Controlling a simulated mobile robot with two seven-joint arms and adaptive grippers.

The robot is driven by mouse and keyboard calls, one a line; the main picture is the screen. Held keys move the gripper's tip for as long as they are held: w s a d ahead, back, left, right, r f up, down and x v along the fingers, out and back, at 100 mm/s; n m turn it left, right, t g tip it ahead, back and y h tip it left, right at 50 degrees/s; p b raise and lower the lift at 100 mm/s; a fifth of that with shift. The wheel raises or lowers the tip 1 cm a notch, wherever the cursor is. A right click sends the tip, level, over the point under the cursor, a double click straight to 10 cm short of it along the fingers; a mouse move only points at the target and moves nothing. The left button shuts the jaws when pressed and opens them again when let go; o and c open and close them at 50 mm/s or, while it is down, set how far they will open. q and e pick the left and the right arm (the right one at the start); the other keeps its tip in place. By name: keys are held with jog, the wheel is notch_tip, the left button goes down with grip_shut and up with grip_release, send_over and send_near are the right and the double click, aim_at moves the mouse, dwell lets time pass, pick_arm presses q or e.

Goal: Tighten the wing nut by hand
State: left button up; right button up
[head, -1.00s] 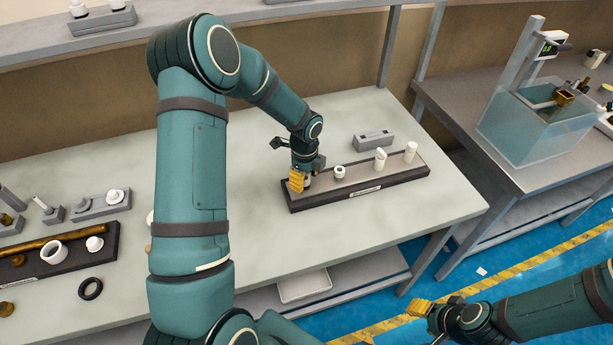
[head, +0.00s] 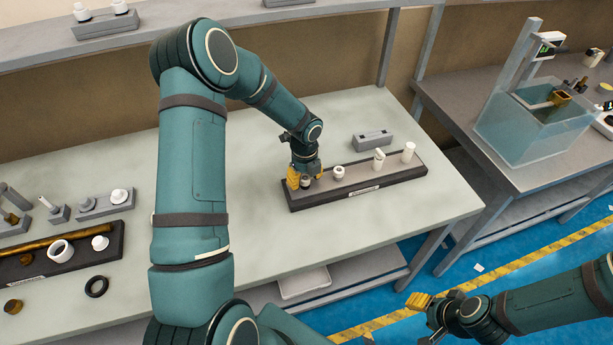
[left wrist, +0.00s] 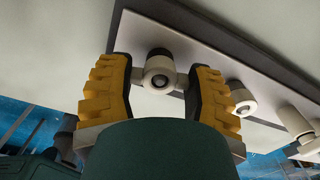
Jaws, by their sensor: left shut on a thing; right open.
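The wing nut (left wrist: 160,74) is a small pale fitting with a dark round centre and a stubby wing on each side. It sits at the left end of the tray (head: 375,186) on the table. My left gripper (head: 306,181) points down over that end, a yellow finger on either side of the nut. In the left wrist view the left gripper (left wrist: 165,92) is shut on the nut's wings. The lower part of the nut's fitting is hidden. My right gripper (head: 428,312) is open and empty, away from the table at the lower right.
Several white fittings, such as a short ring piece (head: 338,172) and an upright one (head: 408,152), stand along the tray. A grey block (head: 373,139) lies behind it. A dark tray with a brass rod (head: 45,246) is at the left. Table right of the tray is clear.

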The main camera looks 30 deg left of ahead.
pick_arm(q)
jog(key=shift+r+m+p, duration=0.15)
jog(key=shift+m+p, duration=0.45)
jog(key=shift+m, duration=0.2)
jog(key=shift+m+p, duration=0.85)
jog(key=shift+m, duration=0.75)
jog(key=o, duration=0.7)
jog(key=shift+o, duration=0.2)
